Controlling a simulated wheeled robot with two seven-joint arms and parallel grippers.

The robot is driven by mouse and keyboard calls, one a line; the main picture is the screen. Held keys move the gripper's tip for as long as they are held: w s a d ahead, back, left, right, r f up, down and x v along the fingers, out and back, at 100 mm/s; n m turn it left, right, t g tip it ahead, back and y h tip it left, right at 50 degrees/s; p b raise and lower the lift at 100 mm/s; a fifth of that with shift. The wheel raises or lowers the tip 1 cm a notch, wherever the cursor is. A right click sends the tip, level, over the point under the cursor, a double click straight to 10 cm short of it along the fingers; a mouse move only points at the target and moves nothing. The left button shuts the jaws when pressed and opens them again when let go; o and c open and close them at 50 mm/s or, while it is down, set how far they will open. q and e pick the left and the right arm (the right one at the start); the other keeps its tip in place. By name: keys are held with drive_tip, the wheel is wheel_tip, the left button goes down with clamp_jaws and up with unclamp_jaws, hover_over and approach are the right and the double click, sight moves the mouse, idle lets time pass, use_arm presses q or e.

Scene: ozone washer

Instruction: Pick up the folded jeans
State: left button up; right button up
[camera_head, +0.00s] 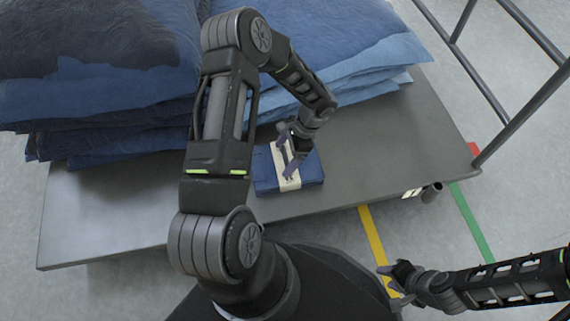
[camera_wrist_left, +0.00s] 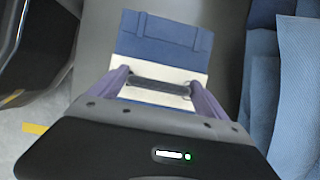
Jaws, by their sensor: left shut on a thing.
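The folded jeans (camera_head: 265,172) are a small dark blue bundle with a pale paper band around the middle. They lie on the grey platform near its front edge. My left gripper (camera_head: 290,160) is over the band, with its purple fingers at the bundle. In the left wrist view the jeans (camera_wrist_left: 165,38) lie between the fingers of the left gripper (camera_wrist_left: 160,85), which is shut on them at the banded part. The lower part of the bundle is hidden by the gripper body. My right gripper (camera_head: 390,280) is at the lower right, off the platform, empty, with its fingers apart.
Large stacks of blue denim (camera_head: 100,90) fill the back of the grey platform (camera_head: 385,150), close behind the folded jeans. A metal rail frame (camera_head: 505,130) stands at the right. The platform right of the jeans is clear. Yellow and green floor lines run in front.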

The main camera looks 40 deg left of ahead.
use_arm(q)
drive_tip(key=c, duration=0.4)
drive_tip(key=shift+r, duration=0.15)
wheel_tip(320, 180, up, 9)
drive_tip(key=p, duration=0.3)
drive_tip(key=shift+r+p, duration=0.3)
drive_tip(key=shift+r, duration=0.1)
